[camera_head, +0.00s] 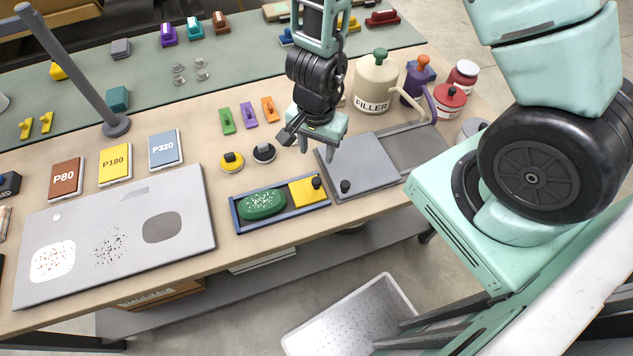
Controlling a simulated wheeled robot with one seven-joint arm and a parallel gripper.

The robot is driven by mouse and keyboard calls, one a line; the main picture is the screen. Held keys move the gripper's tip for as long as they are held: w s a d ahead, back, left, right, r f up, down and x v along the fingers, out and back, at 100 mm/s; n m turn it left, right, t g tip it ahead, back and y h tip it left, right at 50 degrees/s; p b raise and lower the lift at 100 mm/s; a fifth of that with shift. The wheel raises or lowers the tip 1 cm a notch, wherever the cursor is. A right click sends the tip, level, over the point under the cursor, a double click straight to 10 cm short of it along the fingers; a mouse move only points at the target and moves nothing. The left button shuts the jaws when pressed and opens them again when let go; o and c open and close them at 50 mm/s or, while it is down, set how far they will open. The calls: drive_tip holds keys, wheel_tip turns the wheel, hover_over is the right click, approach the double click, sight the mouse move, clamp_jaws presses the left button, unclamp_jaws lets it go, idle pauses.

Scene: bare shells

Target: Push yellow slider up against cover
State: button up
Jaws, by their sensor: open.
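The yellow slider (302,193), a block with a black knob, sits in the right end of a shallow blue tray (243,229). A green oval piece with white specks (262,204) lies left of it in the same tray. A flat grey plate with a black knob (366,160), probably the cover, lies just right of the tray, at the left end of a grey frame. My gripper (317,149) is open and empty, fingers pointing down, behind the slider and near the plate's back left corner. Its height above the table is hard to tell.
Yellow (231,162) and black (264,153) round knobs stand behind the tray. A cream FILLER jug (374,85) and red-lidded jars stand back right. A grey panel (185,221) lies left. The table's front edge runs close before the tray.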

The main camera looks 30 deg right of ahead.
sight(316, 180)
wheel_tip(316, 180, down, 10)
drive_tip(key=b, duration=0.6)
drive_tip(key=shift+f+b, duration=0.4)
drive_tip(key=shift+f, duration=0.45)
